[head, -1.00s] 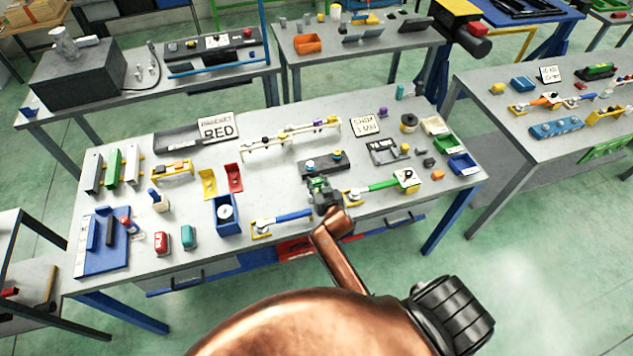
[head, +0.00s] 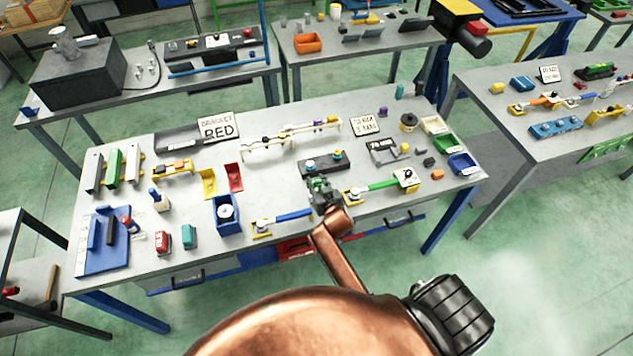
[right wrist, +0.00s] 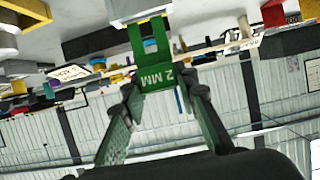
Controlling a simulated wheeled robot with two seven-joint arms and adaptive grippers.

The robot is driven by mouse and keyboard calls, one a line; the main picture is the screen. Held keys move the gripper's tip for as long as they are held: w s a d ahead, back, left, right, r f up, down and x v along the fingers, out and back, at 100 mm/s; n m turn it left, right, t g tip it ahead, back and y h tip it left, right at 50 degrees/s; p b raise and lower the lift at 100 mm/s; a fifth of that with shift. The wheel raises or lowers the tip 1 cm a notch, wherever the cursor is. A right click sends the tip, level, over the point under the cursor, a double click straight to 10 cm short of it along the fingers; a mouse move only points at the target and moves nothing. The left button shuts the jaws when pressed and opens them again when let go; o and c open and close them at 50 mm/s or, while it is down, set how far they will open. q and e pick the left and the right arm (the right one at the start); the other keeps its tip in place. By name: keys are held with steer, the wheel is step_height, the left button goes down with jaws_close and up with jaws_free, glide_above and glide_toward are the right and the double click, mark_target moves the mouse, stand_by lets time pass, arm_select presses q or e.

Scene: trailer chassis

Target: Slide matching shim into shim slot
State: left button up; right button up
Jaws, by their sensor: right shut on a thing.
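My right gripper (head: 322,190) is over the front middle of the workbench in the head view. In the right wrist view, my right gripper (right wrist: 160,95) is shut on a green forked shim (right wrist: 157,77) marked "2 MM". The shim's two prongs point away from the gripper and meet the edge of a pale grey block (right wrist: 140,10). I cannot tell whether the prongs are inside a slot there or only against it. The slot itself is not clearly visible. In the head view the shim is small and partly hidden by the gripper. My left gripper is out of view.
A dark box with knobs (head: 325,162) stands just behind the gripper. A blue-handled tool (head: 290,217) lies to its left and a green-handled tool (head: 378,186) to its right. A white frame (head: 290,135) and a white card (head: 365,125) are farther back.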

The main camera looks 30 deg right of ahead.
mark_target(317, 189)
steer(key=shift+f+b, duration=1.7)
steer(key=shift+f, duration=0.75)
stand_by(0.4)
steer(key=o, duration=1.2)
steer(key=shift+o, duration=0.8)
steer(key=o, duration=0.4)
steer(key=shift+o, duration=0.2)
steer(key=shift+r, duration=0.15)
steer(key=shift+r+p, duration=3.45)
steer(key=shift+p, duration=0.1)
